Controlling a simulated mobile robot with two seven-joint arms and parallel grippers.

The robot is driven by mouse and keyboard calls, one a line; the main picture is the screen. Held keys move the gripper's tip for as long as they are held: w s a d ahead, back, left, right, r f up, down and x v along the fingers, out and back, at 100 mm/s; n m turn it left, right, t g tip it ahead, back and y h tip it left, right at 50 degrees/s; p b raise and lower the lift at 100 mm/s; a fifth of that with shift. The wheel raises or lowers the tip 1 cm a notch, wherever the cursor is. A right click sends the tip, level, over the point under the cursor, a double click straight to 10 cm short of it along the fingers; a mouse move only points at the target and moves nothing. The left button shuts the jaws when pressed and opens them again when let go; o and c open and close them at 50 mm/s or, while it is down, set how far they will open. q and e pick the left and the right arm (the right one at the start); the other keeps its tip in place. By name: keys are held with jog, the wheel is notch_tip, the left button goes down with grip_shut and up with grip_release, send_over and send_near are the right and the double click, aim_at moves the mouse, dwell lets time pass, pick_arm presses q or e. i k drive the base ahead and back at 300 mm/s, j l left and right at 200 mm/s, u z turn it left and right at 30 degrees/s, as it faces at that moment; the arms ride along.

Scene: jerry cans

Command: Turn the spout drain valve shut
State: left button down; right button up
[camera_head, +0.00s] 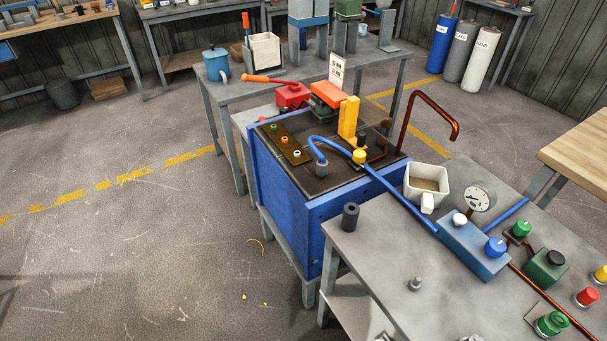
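A copper-red bent spout pipe (430,99) rises at the back right corner of the blue cabinet (290,215) and hooks over to the right. A yellow round knob (359,156) sits on the cabinet top beside a blue hose (390,190). A dark fitting (387,125) stands near the pipe's foot. On the grey bench, a green knob (521,228) sits by a copper line, and another green knob (552,323) is at the lower right. I cannot tell which of these is the spout drain valve, or whether it is open. Neither of my grippers is in view.
A white square jug (427,184) stands on the grey bench (375,255) below the spout's side. Next to it are a gauge (478,197) and a blue block (474,247) with white and blue knobs. A black cylinder (350,216) stands near the bench's left corner. The floor at left is mostly clear.

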aim_at(359, 157)
jog(key=i+j, duration=0.5)
jog(key=i+j+z, duration=0.4)
jog(key=j+z, duration=0.15)
jog(key=i+j+z, duration=0.15)
jog(key=j+z, duration=0.15)
